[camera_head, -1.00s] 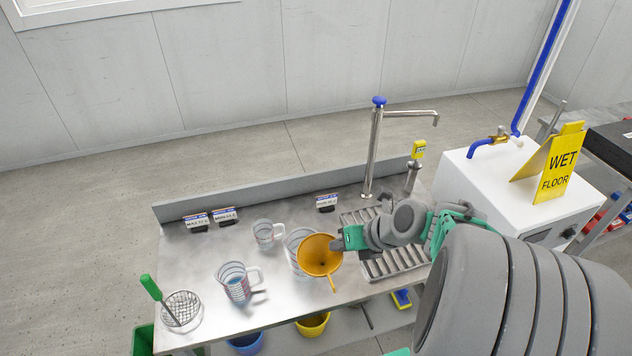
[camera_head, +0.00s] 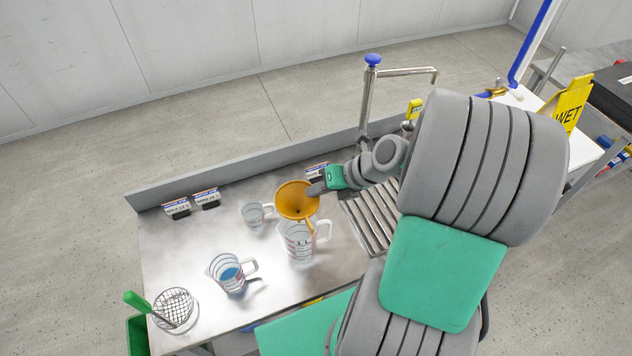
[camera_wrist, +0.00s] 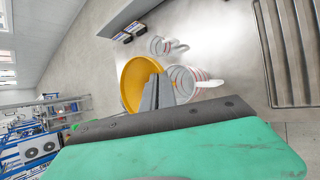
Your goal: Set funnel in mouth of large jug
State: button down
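An orange funnel (camera_head: 296,201) is held at its rim by my gripper (camera_head: 315,190). In the head view it overlaps the top of the large jug, a clear jug with a handle (camera_head: 299,243) standing on the steel bench. The spout hangs down in front of the jug's upper part; I cannot tell whether it is inside the mouth. In the wrist view the gripper's fingers (camera_wrist: 158,92) are shut on the yellow-orange funnel (camera_wrist: 136,80), and the jug (camera_wrist: 183,82) is beside and partly behind them.
A small empty jug (camera_head: 254,214) stands behind left, and a jug with blue liquid (camera_head: 229,274) in front left. A wire basket (camera_head: 173,308) is at the left front corner. A tall tap (camera_head: 368,100) and slatted drain rack (camera_head: 370,217) are at right.

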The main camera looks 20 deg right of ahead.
aim_at(316, 221)
notch_tip(316, 221, down, 4)
jog(key=shift+r+b, duration=0.1)
jog(key=shift+b, duration=0.65)
jog(key=shift+f+b, duration=2.4)
jog(key=shift+f, duration=0.45)
jog(key=c, duration=1.6)
grip_release()
jog(key=shift+s, duration=0.1)
jog(key=shift+c, duration=0.4)
jog(key=o, duration=0.5)
